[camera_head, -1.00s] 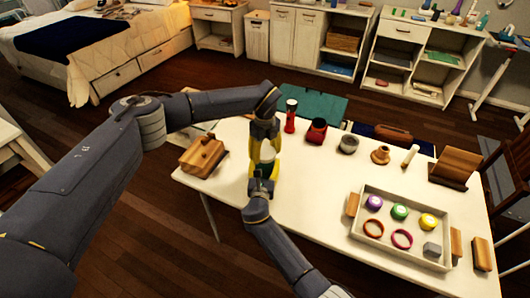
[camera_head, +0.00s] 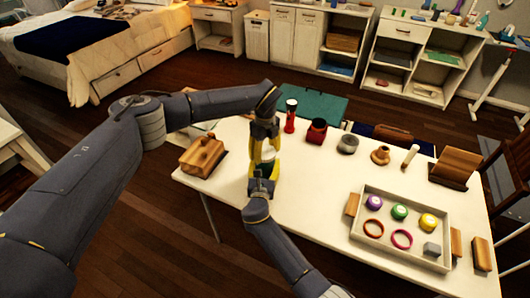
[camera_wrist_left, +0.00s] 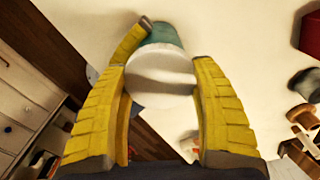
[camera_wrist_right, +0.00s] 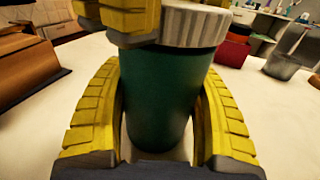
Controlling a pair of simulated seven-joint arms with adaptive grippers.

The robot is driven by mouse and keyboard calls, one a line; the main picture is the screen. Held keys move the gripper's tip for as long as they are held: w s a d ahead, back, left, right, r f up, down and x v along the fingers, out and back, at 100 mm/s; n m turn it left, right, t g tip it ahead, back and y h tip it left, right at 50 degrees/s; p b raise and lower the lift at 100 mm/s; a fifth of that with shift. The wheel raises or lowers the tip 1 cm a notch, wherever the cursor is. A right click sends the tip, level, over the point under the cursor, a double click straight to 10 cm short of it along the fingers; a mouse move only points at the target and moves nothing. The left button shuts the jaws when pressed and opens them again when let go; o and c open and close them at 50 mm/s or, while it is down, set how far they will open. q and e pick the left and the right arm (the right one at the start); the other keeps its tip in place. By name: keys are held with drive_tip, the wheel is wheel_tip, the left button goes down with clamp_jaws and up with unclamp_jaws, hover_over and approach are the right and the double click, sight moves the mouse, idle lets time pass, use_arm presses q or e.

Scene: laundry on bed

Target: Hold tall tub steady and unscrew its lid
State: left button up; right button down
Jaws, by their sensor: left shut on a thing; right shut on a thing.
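The tall tub (camera_wrist_right: 160,110) is dark green and stands upright near the left end of the table, with a pale ribbed lid (camera_wrist_right: 196,25) on top. My right gripper (camera_head: 264,172) is shut around the tub's body, a finger on each side in the right wrist view. My left gripper (camera_head: 265,147) comes down from above and is shut on the lid. In the left wrist view the white lid (camera_wrist_left: 160,78) lies between its yellow fingers, with part of the green tub (camera_wrist_left: 163,34) beyond. Whether the lid is loose cannot be told.
A wooden box (camera_head: 203,155) stands left of the tub. A red tall item (camera_head: 290,118), a red pot (camera_head: 316,131) and a grey cup (camera_head: 348,144) stand close behind, to the right. A tray (camera_head: 362,243) of lids and rings fills the right front. The table's middle is clear.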

sight(265, 151)
use_arm(q)
drive_tip(key=shift+r, duration=0.3)
drive_tip(key=shift+r, duration=0.65)
drive_tip(key=shift+r, duration=0.1)
drive_tip(key=shift+r, duration=1.95)
use_arm(e)
drive_tip(key=shift+c, duration=1.1)
unclamp_jaws()
